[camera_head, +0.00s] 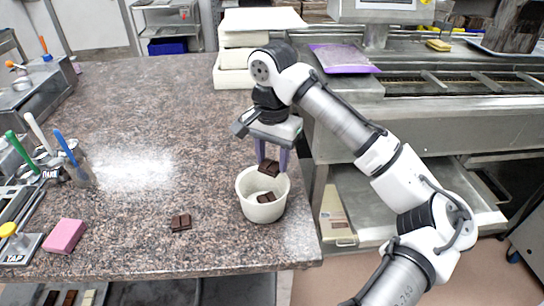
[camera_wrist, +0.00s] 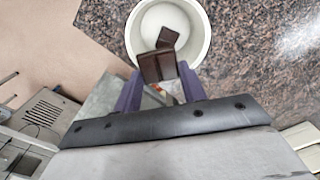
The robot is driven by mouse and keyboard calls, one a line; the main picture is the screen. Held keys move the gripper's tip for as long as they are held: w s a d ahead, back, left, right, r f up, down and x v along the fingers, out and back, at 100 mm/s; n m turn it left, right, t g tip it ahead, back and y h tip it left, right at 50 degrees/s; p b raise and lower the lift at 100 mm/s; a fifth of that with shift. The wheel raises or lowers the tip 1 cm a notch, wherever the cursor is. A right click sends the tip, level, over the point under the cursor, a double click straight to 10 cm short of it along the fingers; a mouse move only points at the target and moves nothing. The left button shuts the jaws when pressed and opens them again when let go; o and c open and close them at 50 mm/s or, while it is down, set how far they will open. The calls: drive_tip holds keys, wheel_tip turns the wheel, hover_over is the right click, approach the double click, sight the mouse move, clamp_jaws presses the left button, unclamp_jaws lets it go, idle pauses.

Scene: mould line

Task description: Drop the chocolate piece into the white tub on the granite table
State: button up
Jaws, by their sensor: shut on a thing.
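The white tub (camera_head: 263,208) stands on the granite table (camera_head: 130,120) near its right front corner. My gripper (camera_head: 271,165) points down over the tub and is shut on a chocolate piece (camera_head: 268,168), which hangs at about the height of the rim or just above. Another chocolate piece (camera_head: 266,197) lies inside the tub. In the wrist view the held chocolate piece (camera_wrist: 157,67) sits between the purple fingers and overlaps the near rim of the white tub (camera_wrist: 198,52); the piece inside (camera_wrist: 168,37) shows just beyond it. A further chocolate piece (camera_head: 181,222) lies on the table left of the tub.
A pink block (camera_head: 65,236) lies at the table's left front. Cups with coloured-handled tools (camera_head: 75,165) stand along the left edge. White stacked boxes (camera_head: 236,60) are at the back, and a steel conveyor (camera_head: 440,115) is on the right. The table's middle is clear.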

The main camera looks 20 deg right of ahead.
sight(272, 165)
wheel_tip(272, 165, down, 4)
drive_tip(key=b, duration=0.3)
drive_tip(key=o, duration=1)
drive_tip(key=shift+o, duration=0.2)
drive_tip(key=shift+r, duration=0.1)
wheel_tip(272, 165, up, 14)
drive_tip(key=shift+f+b, duration=0.2)
drive_tip(key=shift+b, duration=0.15)
